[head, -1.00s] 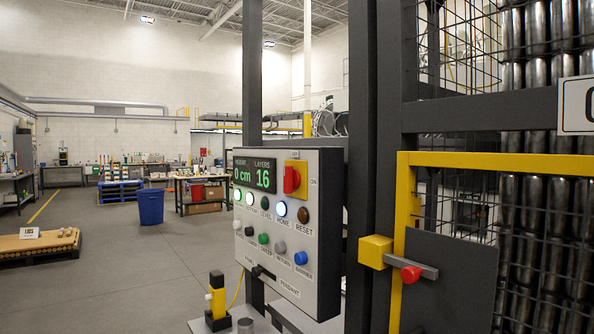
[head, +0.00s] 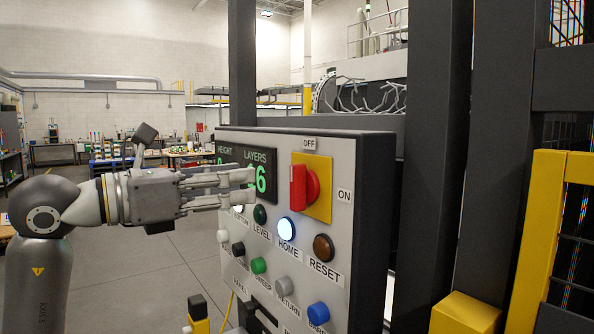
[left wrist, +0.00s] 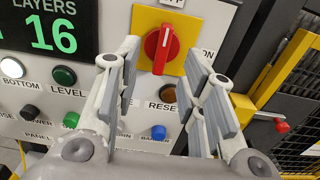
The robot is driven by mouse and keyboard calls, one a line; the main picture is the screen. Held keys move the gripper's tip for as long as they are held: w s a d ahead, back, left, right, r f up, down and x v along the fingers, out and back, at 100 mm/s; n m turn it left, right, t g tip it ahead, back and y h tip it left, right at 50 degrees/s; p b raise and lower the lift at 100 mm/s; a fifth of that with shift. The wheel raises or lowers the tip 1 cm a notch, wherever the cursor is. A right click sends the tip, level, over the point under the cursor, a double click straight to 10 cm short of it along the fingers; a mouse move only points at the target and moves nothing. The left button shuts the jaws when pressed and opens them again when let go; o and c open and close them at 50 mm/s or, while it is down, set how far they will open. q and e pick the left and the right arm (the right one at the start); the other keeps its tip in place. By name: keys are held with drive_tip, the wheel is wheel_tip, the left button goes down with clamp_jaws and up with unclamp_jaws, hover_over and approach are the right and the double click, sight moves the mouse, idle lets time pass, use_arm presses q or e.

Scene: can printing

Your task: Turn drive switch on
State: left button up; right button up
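The red rotary drive switch (head: 305,187) sits on a yellow plate (head: 321,168) at the upper right of the grey control panel. Its handle stands about upright, toward the OFF label above it; the ON label (head: 344,195) is to its right. My left gripper (head: 250,187) is in front of the panel, left of the switch in the head view, and covers part of the display. In the left wrist view, the gripper (left wrist: 163,55) is open, with the switch (left wrist: 160,48) showing between and beyond its fingers. They look apart from it. My right gripper is not in view.
Lit HOME (head: 286,229), brown RESET (head: 323,247) and other buttons lie below the switch, close under the gripper. A dark post (head: 440,150) stands right of the panel, with a yellow gate frame (head: 540,235) farther right. The floor at left is open.

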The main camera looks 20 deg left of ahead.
sight(292, 176)
use_arm(q)
drive_tip(key=p+x, duration=0.1)
drive_tip(key=x, duration=0.1)
drive_tip(key=p+x, duration=0.1)
drive_tip(key=x, duration=0.2)
drive_tip(key=p+x, duration=0.1)
drive_tip(key=x, duration=0.1)
drive_tip(key=shift+s+d+r+p, duration=0.1)
drive_tip(key=shift+d+r+p, duration=0.15)
drive_tip(key=shift+d, duration=0.2)
drive_tip(key=shift+p+x, duration=0.45)
drive_tip(key=shift+x, duration=0.6)
drive_tip(key=shift+w+f, duration=0.15)
drive_tip(key=shift+w, duration=0.05)
drive_tip(key=shift+d, duration=0.15)
drive_tip(key=shift+w+f, duration=0.1)
drive_tip(key=shift+c, duration=0.4)
drive_tip(key=c, duration=0.5)
clamp_jaws()
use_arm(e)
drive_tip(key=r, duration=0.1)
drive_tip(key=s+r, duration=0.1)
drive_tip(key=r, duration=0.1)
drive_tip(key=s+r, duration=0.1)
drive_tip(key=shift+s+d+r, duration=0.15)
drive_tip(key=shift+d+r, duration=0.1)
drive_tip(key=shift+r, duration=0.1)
